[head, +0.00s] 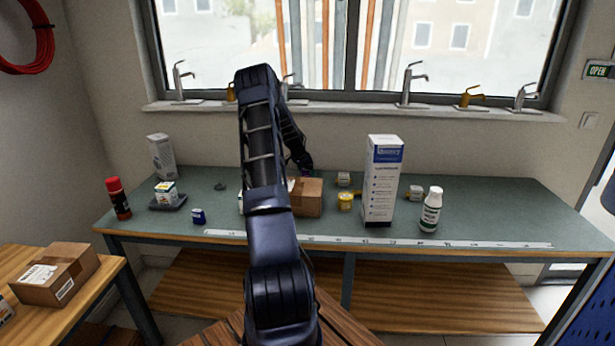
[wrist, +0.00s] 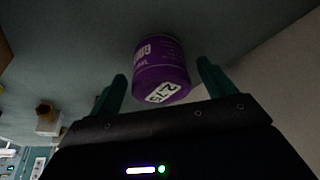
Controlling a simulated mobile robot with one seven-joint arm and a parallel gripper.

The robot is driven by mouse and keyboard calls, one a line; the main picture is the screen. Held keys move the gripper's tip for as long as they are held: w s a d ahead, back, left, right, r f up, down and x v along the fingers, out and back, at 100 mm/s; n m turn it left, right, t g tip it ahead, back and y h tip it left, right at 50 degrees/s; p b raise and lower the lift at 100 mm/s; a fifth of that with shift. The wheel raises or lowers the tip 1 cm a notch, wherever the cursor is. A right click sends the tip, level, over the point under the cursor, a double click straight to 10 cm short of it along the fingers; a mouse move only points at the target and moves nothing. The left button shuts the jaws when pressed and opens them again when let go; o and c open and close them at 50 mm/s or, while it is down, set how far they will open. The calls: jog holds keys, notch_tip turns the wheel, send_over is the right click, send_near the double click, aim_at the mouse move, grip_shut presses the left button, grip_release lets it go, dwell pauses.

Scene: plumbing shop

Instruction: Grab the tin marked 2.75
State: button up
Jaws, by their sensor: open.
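The tin marked 2.75 (wrist: 160,72) is purple with a white label and shows in the wrist view, on the teal bench top. My gripper (wrist: 161,72) is open, with one green finger on each side of the tin. A gap seems to show between the tin and each finger; I cannot tell whether either touches. In the head view the end of my arm is over the back of the bench, behind a cardboard box, and I cannot make out the tin there.
The cardboard box (head: 307,197) stands in front of my gripper. A red spray can (head: 118,198) stands at the left. A sill with taps (head: 410,85) runs behind.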

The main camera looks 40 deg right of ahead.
jog(key=shift+x, duration=0.9)
jog(key=c, duration=1.1)
jog(key=shift+r, duration=0.15)
